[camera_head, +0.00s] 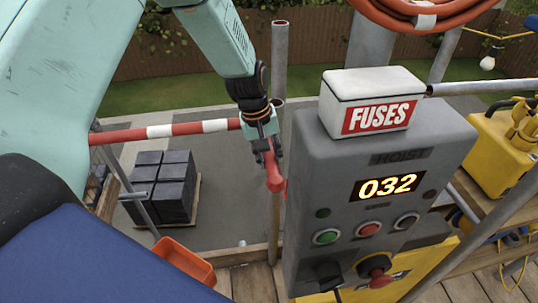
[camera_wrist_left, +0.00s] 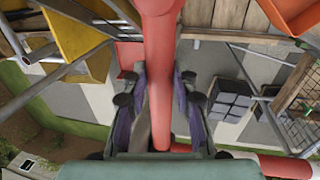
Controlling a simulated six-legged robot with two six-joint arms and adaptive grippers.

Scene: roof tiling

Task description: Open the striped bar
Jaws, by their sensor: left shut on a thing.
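The red and white striped bar (camera_head: 160,132) runs roughly level from the left to my left gripper in the head view. Its red and white end also shows at the lower right of the left wrist view (camera_wrist_left: 285,166). My left gripper (camera_head: 272,158) is at the bar's right end, pointing down beside a grey upright post (camera_head: 279,60). It is shut on a red handle (camera_head: 274,180), which runs between the fingers in the left wrist view (camera_wrist_left: 158,75). The join between handle and bar is hidden by the gripper. My right gripper is not in view.
A grey hoist control box (camera_head: 340,180) with a fuses box (camera_head: 370,100) on top stands close right of the gripper. Paving beyond is clear.

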